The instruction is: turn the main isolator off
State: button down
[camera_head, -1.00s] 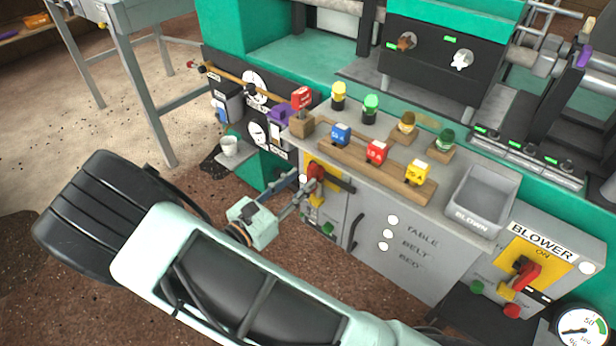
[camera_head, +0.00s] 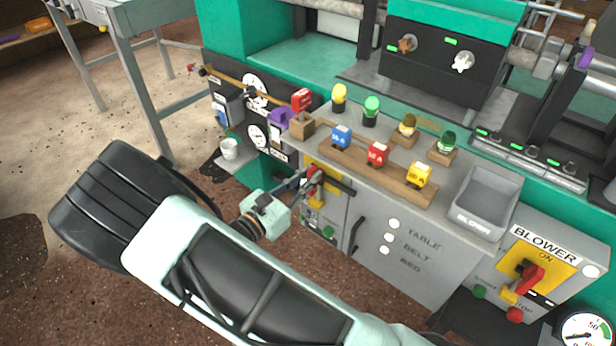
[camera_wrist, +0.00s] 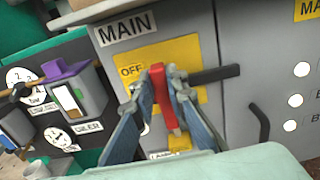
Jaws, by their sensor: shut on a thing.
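The main isolator is a red handle (camera_wrist: 158,88) on a yellow plate (camera_wrist: 193,52) under a MAIN label (camera_wrist: 124,28), on the grey cabinet front. In the wrist view the handle stands nearly upright, its top leaning slightly left. The word OFF (camera_wrist: 131,70) shows on the plate to the left of it. My gripper (camera_wrist: 161,83) is shut on the red handle, one finger on each side. In the head view the handle (camera_head: 314,174) and plate are partly hidden by my gripper (camera_head: 311,178).
A black bar (camera_wrist: 215,74) sticks out right of the handle. A purple-topped box (camera_wrist: 72,88) is at left. Fuse blocks stand on a wooden rail (camera_head: 345,168) above. A BLOWER box with its own red handle (camera_head: 528,278) is at right.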

jog(key=shift+p, duration=0.3)
jog(key=shift+a+r+n+p, duration=0.1)
jog(key=shift+r+n+p, duration=0.05)
jog(key=shift+n+p, duration=0.45)
jog(key=n+p, duration=0.2)
jog(key=a+n+p, duration=0.1)
jog(key=n+p, duration=0.1)
jog(key=n, duration=0.1)
jog(key=w+f+n+p, duration=0.1)
jog(key=n+p, duration=0.1)
jog(key=shift+a+n, duration=0.15)
jog(key=shift+n, duration=0.15)
jog(key=shift+w+a+f+n+p, duration=0.1)
jog(key=shift+f+n+p, duration=0.25)
jog(key=shift+n, duration=1.15)
jog(key=shift+w+a+f+n+p, duration=0.1)
jog(key=shift+f+n+p, duration=0.25)
jog(key=shift+n, duration=1.15)
jog(key=shift+w+a+f+n+p, duration=0.1)
jog(key=shift+f+n+p, duration=0.25)
jog(key=shift+n, duration=1.15)
jog(key=c, duration=1.9)
grip_release()
jog(key=shift+c, duration=0.2)
